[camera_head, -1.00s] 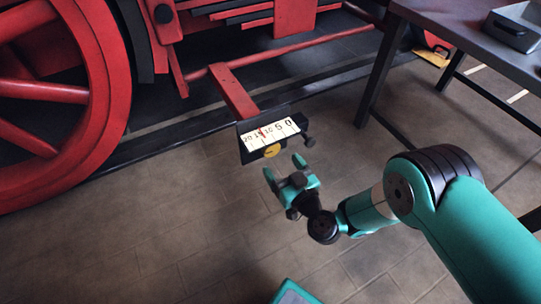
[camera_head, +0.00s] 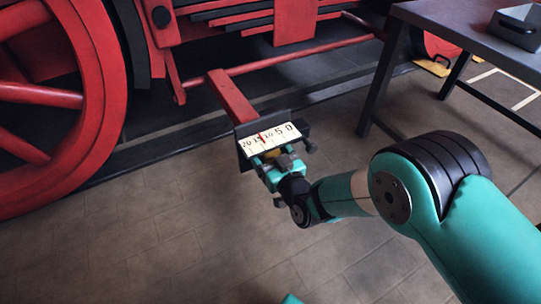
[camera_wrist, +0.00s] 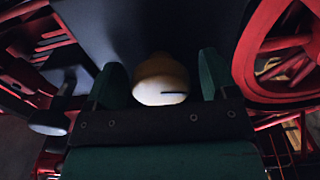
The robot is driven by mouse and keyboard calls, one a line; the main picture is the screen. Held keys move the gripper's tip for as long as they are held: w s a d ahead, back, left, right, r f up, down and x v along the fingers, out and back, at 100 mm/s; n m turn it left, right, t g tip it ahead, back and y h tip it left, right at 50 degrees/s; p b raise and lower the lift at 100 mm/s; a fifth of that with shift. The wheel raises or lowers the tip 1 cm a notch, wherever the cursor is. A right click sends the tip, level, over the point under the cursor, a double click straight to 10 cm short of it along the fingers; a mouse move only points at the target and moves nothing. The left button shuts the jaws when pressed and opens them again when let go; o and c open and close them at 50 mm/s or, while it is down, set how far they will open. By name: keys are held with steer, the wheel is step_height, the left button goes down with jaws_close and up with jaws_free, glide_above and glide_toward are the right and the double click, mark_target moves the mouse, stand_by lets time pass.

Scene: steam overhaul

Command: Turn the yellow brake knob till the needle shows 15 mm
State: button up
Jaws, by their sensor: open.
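The brake gauge (camera_head: 270,138) is a dark block with a white scale numbered 20 to 0 from left to right. Its red needle (camera_head: 262,138) stands between 15 and 10, too small to read exactly. The yellow brake knob (camera_wrist: 160,82) shows in the wrist view with a dark line on its pale, lit face. In the head view my gripper mostly hides it. My gripper (camera_head: 277,160) is open, at the front of the gauge. In the wrist view its green fingers stand on either side of the knob, with a dark gap visible on each side.
A red bar (camera_head: 232,97) runs to the gauge from the red locomotive frame. A large red wheel (camera_head: 98,95) stands at left. A dark workbench (camera_head: 460,37) with a grey box (camera_head: 515,27) is at right. The paved floor in front is clear.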

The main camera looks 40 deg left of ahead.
steer(key=c, duration=0.9)
steer(key=shift+r+m+p, duration=0.15)
steer(key=shift+m+p, duration=0.6)
steer(key=shift+m, duration=1.25)
steer(key=o, duration=0.9)
